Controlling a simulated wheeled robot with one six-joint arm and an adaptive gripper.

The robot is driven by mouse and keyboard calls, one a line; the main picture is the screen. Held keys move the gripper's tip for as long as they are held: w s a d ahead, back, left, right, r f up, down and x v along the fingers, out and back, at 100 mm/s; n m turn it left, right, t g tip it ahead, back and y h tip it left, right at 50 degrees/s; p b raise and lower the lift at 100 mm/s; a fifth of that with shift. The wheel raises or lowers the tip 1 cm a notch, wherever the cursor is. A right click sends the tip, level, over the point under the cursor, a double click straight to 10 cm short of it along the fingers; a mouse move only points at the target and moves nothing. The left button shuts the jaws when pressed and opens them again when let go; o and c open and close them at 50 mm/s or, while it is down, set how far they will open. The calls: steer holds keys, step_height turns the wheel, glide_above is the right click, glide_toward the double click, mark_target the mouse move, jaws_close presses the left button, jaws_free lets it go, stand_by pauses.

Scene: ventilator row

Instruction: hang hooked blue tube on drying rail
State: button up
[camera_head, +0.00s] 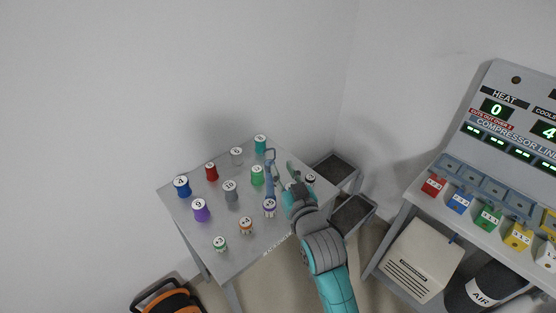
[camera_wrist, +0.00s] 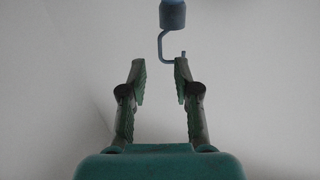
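The hooked blue tube shows in the head view as a slim blue-grey shape (camera_head: 269,172) above the grey table, just left of my gripper (camera_head: 285,178). In the wrist view the blue tube's body (camera_wrist: 172,14) is cut off by the top edge. Its thin hook (camera_wrist: 162,47) curves below it, with the hook's short end close to the right fingertip. My gripper (camera_wrist: 160,66) has its fingers apart with nothing between them. The hook lies at or just beyond the fingertips; contact is unclear. I cannot make out a drying rail.
The grey table (camera_head: 238,262) carries several numbered canisters, including blue (camera_head: 182,187), red (camera_head: 211,172) and purple (camera_head: 201,211). Dark-topped stands (camera_head: 352,213) are right of it. A console (camera_head: 500,150) with coloured blocks stands at right. An orange-black item (camera_head: 165,301) is at bottom left.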

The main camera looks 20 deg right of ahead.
steer(key=shift+s+a, duration=0.2)
steer(key=shift+s, duration=2.3)
steer(key=s+a+f+g, duration=0.1)
steer(key=s+f, duration=0.3)
steer(key=s, duration=0.5)
steer(key=s+a+f+y, duration=0.1)
steer(key=s+f, duration=0.4)
steer(key=s, duration=0.4)
steer(key=s+a+f+g, duration=0.1)
steer(key=s+f, duration=0.3)
steer(key=s, duration=0.5)
steer(key=s+g, duration=0.1)
steer(key=s, duration=1)
steer(key=shift+a+r+n, duration=0.2)
steer(key=shift+r+n, duration=0.2)
steer(key=shift+r, duration=0.05)
steer(key=shift+s+r, duration=0.2)
steer(key=shift+s, duration=0.35)
steer(key=shift+c, duration=1.2)
